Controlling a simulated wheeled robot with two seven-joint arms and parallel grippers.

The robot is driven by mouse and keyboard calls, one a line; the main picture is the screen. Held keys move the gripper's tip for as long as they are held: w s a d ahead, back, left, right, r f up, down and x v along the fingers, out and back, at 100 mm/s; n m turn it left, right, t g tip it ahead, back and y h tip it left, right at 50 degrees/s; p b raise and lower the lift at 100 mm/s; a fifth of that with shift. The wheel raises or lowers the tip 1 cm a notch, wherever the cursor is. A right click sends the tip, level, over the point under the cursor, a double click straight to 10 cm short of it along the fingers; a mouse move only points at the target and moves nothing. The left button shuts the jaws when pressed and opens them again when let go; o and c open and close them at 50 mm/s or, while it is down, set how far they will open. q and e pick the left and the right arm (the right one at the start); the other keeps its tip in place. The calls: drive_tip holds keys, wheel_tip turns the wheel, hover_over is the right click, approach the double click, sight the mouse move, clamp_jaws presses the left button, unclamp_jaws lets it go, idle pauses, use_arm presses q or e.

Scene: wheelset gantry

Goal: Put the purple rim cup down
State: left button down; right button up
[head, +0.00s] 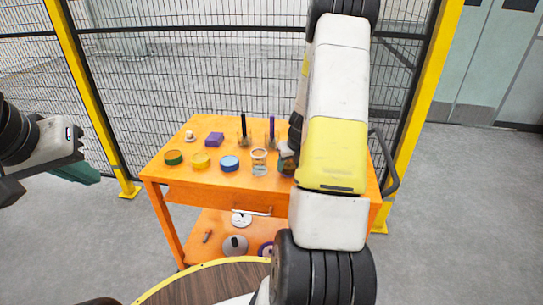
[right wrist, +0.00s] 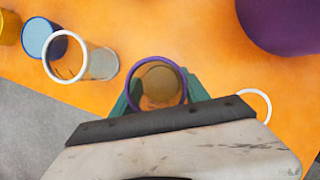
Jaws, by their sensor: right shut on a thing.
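The purple rim cup (right wrist: 157,62) is in the right wrist view, its round purple rim facing the camera and a brownish inside showing. My right gripper (right wrist: 155,98) has its teal fingers on both sides of the cup and is shut on it. The orange tabletop lies below; whether the cup touches it I cannot tell. In the head view my right arm covers most of this gripper and the cup, at the right part of the orange table (head: 170,180). My left gripper (head: 84,172) hangs at the far left, away from the table; its finger opening is unclear.
A clear cup with a white rim (head: 259,162) stands left of the held cup. Blue (head: 229,164), yellow (head: 201,161) and green (head: 174,158) round items stand further left. Another white ring (right wrist: 257,104) shows right of the gripper.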

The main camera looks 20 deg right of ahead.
drive_tip(key=shift+f, duration=0.4)
drive_tip(key=shift+f, duration=0.1)
drive_tip(key=o, duration=1.5)
